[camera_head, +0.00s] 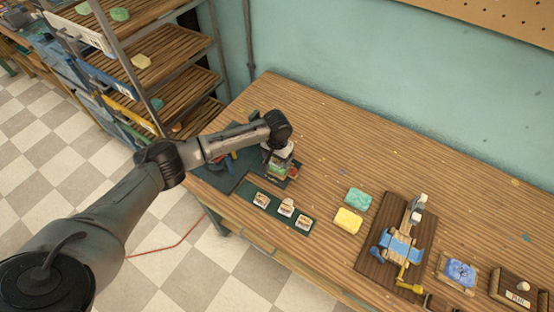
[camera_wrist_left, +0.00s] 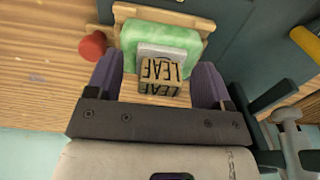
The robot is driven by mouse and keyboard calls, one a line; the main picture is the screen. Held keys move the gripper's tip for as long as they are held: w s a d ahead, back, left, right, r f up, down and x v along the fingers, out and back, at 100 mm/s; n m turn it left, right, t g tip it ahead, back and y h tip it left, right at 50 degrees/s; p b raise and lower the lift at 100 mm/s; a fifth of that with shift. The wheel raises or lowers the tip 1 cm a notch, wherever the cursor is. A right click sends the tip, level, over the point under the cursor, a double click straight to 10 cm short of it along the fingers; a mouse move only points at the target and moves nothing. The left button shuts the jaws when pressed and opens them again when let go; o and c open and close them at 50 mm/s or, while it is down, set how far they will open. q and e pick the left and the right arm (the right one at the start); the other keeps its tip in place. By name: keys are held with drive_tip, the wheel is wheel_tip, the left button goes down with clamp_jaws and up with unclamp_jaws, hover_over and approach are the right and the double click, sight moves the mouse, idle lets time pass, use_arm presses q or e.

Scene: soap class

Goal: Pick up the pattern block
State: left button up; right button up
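The pattern block (camera_wrist_left: 160,72), a small wooden block lettered "LEAF" with a grey plate under it, sits on a green soap (camera_wrist_left: 186,42) in the left wrist view. The soap rests in a small wooden holder (camera_wrist_left: 206,22). My left gripper (camera_wrist_left: 158,80) has its two purple fingers on either side of the block, with gaps showing between them and the block. In the head view my left gripper (camera_head: 278,150) is over the holder at the table's left part, and the block is hard to make out there. My right gripper is not in view.
A dark green tray (camera_head: 273,210) with three small blocks lies in front of the gripper. Green (camera_head: 358,198) and yellow (camera_head: 348,220) soaps lie to the right, then a dark wooden board (camera_head: 385,225) with tools. A red knob (camera_wrist_left: 93,46) is beside the holder. The back table is clear.

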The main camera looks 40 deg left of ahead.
use_arm(q)
drive_tip(key=c, duration=0.9)
